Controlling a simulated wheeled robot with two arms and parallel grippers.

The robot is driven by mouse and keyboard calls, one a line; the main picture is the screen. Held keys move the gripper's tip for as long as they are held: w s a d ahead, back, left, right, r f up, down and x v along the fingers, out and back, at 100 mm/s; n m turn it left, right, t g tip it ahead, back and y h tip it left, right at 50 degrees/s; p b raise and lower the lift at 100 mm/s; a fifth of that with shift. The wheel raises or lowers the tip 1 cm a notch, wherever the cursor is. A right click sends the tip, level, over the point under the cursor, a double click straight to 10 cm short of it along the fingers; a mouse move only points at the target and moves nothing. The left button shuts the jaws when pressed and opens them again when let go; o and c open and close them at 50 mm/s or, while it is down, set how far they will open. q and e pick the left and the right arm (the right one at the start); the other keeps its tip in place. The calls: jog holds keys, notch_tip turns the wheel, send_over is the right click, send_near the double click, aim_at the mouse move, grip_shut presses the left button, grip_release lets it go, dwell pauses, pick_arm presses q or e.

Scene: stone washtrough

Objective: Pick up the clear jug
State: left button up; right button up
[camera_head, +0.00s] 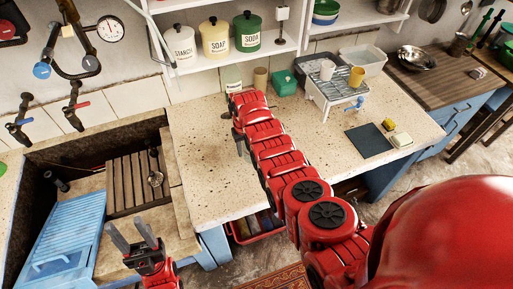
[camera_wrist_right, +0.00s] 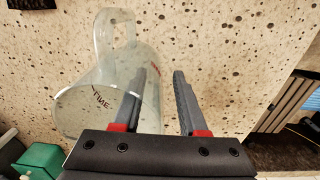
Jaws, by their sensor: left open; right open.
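The clear jug (camera_wrist_right: 98,72) shows in the right wrist view, a see-through vessel with a handle at the top and dark lettering. It is on the speckled stone counter. My right gripper (camera_wrist_right: 158,82) is open over its right side. One finger overlaps the jug and the other is to the right of it; I cannot tell whether the first finger is inside the jug or in front of it. My left gripper (camera_head: 137,240) is open and empty, near the trough's front edge.
A rack (camera_head: 334,91) with cups is to the right, with a dark mat (camera_head: 368,140) in front. The stone trough (camera_head: 62,150) with wooden slats is left.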

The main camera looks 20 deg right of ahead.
jog(key=shift+f, duration=0.35)
grip_shut()
dwell(1.3)
